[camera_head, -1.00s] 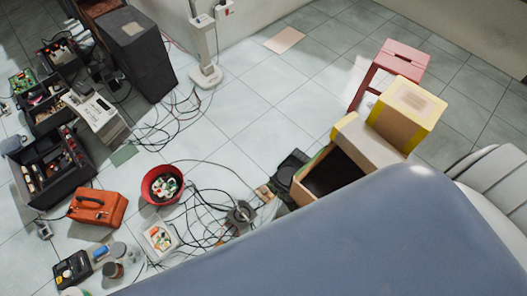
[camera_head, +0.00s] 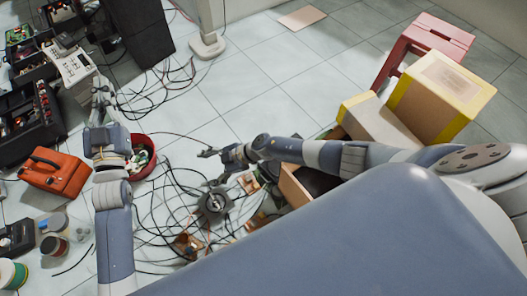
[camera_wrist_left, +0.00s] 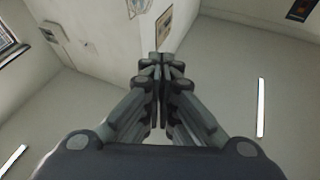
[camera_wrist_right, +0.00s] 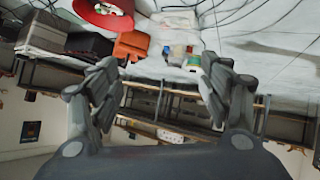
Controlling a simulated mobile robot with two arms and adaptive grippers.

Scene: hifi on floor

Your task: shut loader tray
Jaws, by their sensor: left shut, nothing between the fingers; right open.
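A pale boxy device with dark details on top (camera_head: 72,66) lies on the floor at upper left in the head view. It may be the hi-fi, but I cannot make out a loader tray on it. My left gripper (camera_head: 101,82) is shut and empty, just right of the device in the picture; I cannot tell whether they touch. In the left wrist view the shut fingers (camera_wrist_left: 160,75) point up at walls and ceiling. My right gripper (camera_head: 206,153) is open and empty above the cables at centre; its spread fingers show in the right wrist view (camera_wrist_right: 160,85).
A red bowl (camera_head: 146,150) stands partly behind my left arm. An orange case (camera_head: 55,172) and dark open boxes (camera_head: 28,118) lie at left. A tall dark box (camera_head: 142,30) stands behind. Loose cables cover the centre floor.

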